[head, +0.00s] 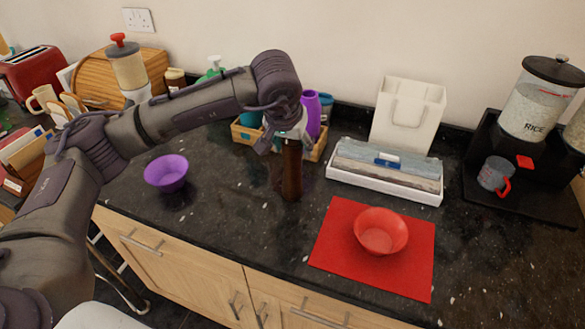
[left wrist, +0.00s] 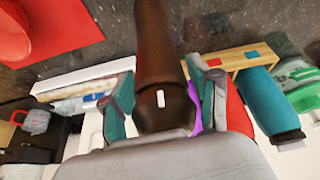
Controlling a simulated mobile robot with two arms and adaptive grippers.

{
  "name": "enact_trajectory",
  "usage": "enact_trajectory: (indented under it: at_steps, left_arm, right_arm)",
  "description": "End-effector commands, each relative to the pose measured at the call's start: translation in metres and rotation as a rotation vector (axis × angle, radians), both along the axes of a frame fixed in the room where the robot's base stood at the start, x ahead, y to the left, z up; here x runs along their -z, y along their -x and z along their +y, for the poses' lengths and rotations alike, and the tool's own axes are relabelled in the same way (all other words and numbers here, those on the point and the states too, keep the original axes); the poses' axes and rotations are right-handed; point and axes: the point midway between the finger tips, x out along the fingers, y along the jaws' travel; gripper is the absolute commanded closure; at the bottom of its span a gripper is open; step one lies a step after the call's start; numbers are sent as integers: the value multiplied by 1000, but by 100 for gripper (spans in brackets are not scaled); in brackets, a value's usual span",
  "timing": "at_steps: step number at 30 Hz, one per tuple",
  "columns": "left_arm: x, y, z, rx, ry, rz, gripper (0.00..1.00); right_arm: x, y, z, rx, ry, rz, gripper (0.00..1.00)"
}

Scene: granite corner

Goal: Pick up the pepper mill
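The pepper mill (head: 291,172) is a dark brown wooden column. It stands upright in the middle of the granite counter, or very close above it; I cannot tell if its base touches. My left gripper (head: 290,134) points down at its top from above. In the left wrist view the mill (left wrist: 157,45) runs between the two fingers of my left gripper (left wrist: 162,90), with one finger close against each side. The fingers appear closed on its upper part. My right gripper is not in view.
A purple bowl (head: 167,172) stands left of the mill. A red bowl (head: 380,231) on a red mat (head: 330,245) and a white tray (head: 400,188) of packets are to the right. A wooden caddy (head: 318,148) with a purple bottle (head: 311,112) is close behind.

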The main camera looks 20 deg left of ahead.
Motion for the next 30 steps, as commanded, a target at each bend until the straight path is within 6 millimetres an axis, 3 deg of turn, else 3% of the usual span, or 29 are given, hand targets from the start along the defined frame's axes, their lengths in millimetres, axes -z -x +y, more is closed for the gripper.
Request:
enact_trajectory:
  at_steps: [1,9,10,23,30]
  left_arm:
    - [0,0,0,0,0,0,53]
    - [0,0,0,0,0,0,98]
    - [0,0,0,0,0,0,100]
    - [-5,-1,0,-1,1,-3,100]
    - [-35,-1,0,-1,2,-8,100]
  right_arm:
    - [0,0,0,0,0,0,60]
    - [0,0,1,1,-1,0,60]
    - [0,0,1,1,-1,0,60]
    - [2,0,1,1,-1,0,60]
    - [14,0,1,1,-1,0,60]
